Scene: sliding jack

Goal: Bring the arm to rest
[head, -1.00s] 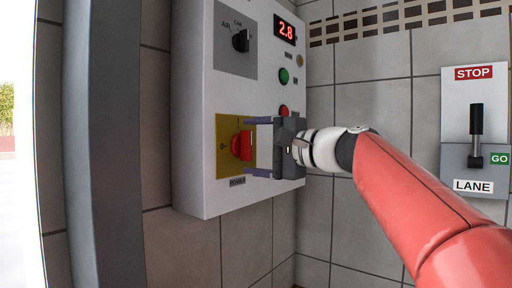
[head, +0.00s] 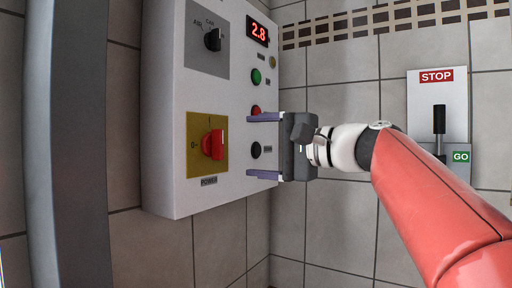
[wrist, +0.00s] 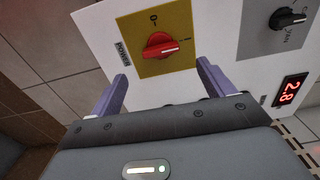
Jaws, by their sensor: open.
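My gripper (head: 262,146) is open and empty, with its two purple-grey fingers pointing left at the white control panel. In the head view it is to the right of the red power knob (head: 213,144) on its yellow plate (head: 191,165), apart from it. In the wrist view the red knob (wrist: 160,46) shows beyond and between the fingers (wrist: 162,88), with nothing held. My red arm reaches in from the lower right.
The white panel (head: 160,130) also bears a black selector (head: 212,40), a red display (head: 258,32) reading 2.8, and green (head: 256,76) and red buttons. A lane lever (head: 438,120) under a STOP sign (head: 436,76) is on the tiled wall right. A grey post (head: 80,150) stands left.

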